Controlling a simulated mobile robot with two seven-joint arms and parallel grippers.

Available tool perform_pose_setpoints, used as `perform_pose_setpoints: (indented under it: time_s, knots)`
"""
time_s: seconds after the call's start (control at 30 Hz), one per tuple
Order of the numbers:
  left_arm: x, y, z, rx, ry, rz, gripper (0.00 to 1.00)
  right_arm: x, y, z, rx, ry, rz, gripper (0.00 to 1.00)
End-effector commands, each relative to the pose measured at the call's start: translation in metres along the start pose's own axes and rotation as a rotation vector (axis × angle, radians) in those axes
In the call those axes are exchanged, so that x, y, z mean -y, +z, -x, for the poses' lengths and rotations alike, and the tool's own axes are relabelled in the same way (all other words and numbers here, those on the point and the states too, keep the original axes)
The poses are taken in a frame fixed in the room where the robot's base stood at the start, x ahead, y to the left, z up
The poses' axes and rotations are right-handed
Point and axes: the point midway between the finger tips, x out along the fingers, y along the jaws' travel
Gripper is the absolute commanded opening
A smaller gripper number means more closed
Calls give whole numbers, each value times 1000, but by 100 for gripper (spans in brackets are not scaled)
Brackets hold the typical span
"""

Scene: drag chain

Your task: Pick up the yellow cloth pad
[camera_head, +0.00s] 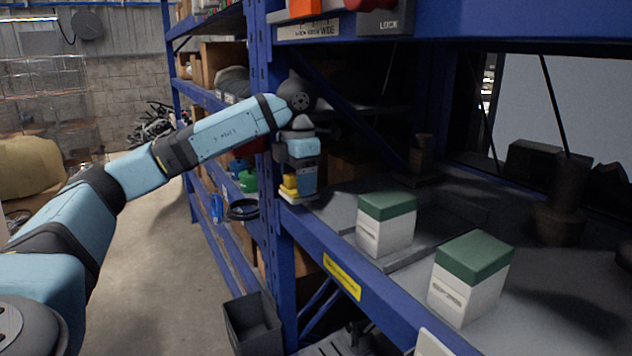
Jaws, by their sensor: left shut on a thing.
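My left arm reaches in from the left, and its gripper (297,184) points down at the blue shelf post, by the near edge of the grey shelf. The gripper is shut on a small yellow thing, which I take to be the yellow cloth pad (289,184). Only part of the pad shows, beside the fingers, with a pale edge just below it. I cannot tell whether it touches the shelf. My right gripper is not in view.
Two white boxes with green tops, one nearer (469,278) and one farther (386,224), stand on the grey shelf right of the gripper. The blue shelf post (282,255) rises close to the gripper. A dark open bin (252,325) is below. The floor aisle on the left is clear.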

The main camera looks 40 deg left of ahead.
Motion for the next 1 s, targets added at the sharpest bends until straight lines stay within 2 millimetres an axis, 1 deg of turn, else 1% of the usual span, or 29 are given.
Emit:
perform_pose_setpoints:
  time_s: [0.03, 0.2, 0.3, 0.43, 0.6, 0.7, 1.0]
  knots:
    - [0, -15, -2, -1, 4, 2, 39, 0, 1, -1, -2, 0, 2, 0]
    - [1, -62, -2, -3, 3, 4, 39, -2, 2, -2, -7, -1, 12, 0]
    - [2, -84, -2, -2, 3, 4, 39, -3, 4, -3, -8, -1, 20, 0]
    - [4, -107, -1, -2, 3, 3, 39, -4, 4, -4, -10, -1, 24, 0]
    - [4, -124, -1, 0, 2, 1, 39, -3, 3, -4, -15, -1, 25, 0]
    - [5, -130, 0, -1, 1, 0, 39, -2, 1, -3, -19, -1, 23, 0]
    - [6, -132, 0, 0, 0, 0, 39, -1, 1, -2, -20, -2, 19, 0]
